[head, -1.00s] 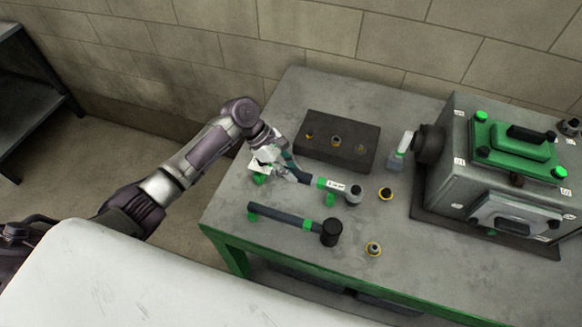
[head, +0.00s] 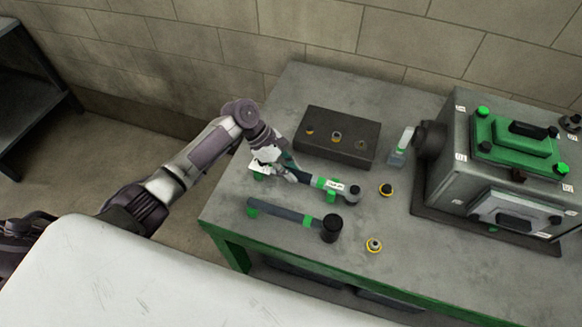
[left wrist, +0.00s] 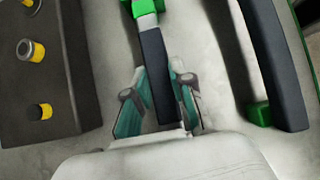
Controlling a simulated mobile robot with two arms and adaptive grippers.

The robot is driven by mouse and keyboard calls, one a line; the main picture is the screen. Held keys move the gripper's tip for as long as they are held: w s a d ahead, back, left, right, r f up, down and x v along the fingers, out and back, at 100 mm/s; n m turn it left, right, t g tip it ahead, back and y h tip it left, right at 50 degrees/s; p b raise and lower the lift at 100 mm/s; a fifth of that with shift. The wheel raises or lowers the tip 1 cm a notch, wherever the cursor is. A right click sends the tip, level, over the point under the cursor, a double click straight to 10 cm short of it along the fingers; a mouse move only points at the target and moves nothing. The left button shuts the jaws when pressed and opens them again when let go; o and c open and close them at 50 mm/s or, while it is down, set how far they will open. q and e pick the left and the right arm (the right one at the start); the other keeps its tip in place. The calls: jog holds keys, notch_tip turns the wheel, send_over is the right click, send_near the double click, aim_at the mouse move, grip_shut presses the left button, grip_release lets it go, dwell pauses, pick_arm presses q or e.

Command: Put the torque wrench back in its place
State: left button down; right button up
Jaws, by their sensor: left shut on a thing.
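The torque wrench (head: 320,183), with a dark handle, a green band, a white label and a round grey head, lies across the left part of the grey bench. My left gripper (head: 283,172) is shut on its handle. In the left wrist view, the fingers (left wrist: 160,105) stand on both sides of the dark handle (left wrist: 156,70). A green support (head: 331,197) shows by the wrench's head end and another green piece (head: 258,177) by the gripper. Whether the wrench touches them is unclear. My right gripper is out of view.
A second long tool with a black round head (head: 331,229) lies in front, parallel to the wrench. Behind is a dark block (head: 338,150) with several small fittings. A grey machine with a green cover (head: 512,148) fills the bench's right side.

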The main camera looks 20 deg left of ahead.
pick_arm(q)
jog(key=shift+f, duration=0.15)
jog(key=c, duration=0.9)
grip_release()
jog(key=shift+f, duration=0.15)
jog(key=v, duration=1.2)
